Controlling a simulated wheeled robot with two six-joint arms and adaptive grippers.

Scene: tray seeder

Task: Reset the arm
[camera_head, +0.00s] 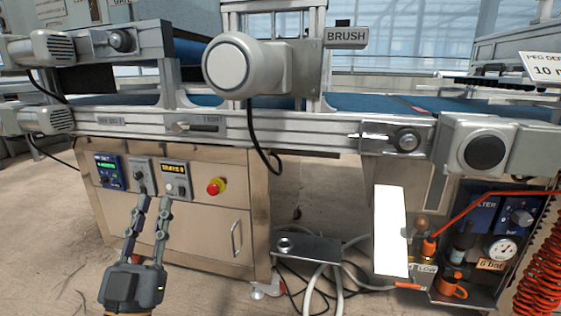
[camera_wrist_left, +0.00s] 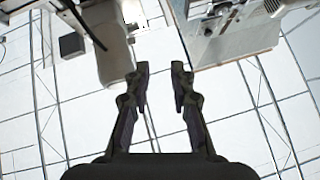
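My left gripper (camera_head: 154,199) is raised in front of the steel cabinet in the head view, at the lower left. Its two fingers point up and stand apart with nothing between them. In the left wrist view the same gripper (camera_wrist_left: 160,70) shows an empty gap between its fingertips. The glazed roof (camera_wrist_left: 75,120) and parts of the machine lie beyond the fingers there. My right gripper is not in view.
The cabinet front (camera_head: 200,227) carries control boxes, including a blue one (camera_head: 108,171), and a red emergency button (camera_head: 216,186). Above runs the conveyor rail (camera_head: 280,128) with a large motor (camera_head: 228,66). A white panel (camera_head: 390,230) and pressure gauge (camera_head: 502,249) are at right.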

